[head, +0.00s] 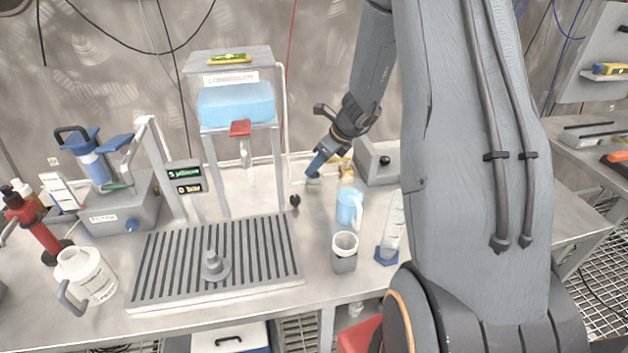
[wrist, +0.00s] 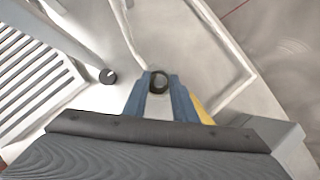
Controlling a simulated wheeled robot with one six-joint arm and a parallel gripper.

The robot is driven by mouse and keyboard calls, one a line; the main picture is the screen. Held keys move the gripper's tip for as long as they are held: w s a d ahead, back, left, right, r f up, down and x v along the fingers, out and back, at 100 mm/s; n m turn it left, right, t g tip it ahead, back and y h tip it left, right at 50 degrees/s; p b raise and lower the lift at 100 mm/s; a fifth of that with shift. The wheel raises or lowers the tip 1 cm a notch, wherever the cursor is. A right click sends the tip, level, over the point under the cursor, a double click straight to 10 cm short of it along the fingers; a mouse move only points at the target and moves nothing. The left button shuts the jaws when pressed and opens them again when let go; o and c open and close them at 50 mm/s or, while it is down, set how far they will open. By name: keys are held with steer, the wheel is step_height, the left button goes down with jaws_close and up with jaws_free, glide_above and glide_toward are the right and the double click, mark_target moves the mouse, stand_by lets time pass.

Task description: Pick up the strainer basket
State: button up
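My gripper (head: 316,168) has blue fingers and points down over the back of the steel table. In the wrist view its two fingertips (wrist: 159,80) are apart. A small round piece with a dark ring-shaped top (wrist: 158,82) shows in the gap between them. In the head view a small grey-green piece (head: 313,184) sits just below the fingertips, largely hidden by them. It may be the strainer basket, but its shape is too small to be sure. I cannot tell whether the fingers touch it.
A black knob-like piece (head: 295,201) stands close by; it also shows in the wrist view (wrist: 108,76). A blue jug (head: 349,207), a grey cup with a white rim (head: 344,262) and a grey box (head: 377,164) stand to the right. A slotted drain tray (head: 160,270) lies left.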

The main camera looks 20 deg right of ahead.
jaws_close()
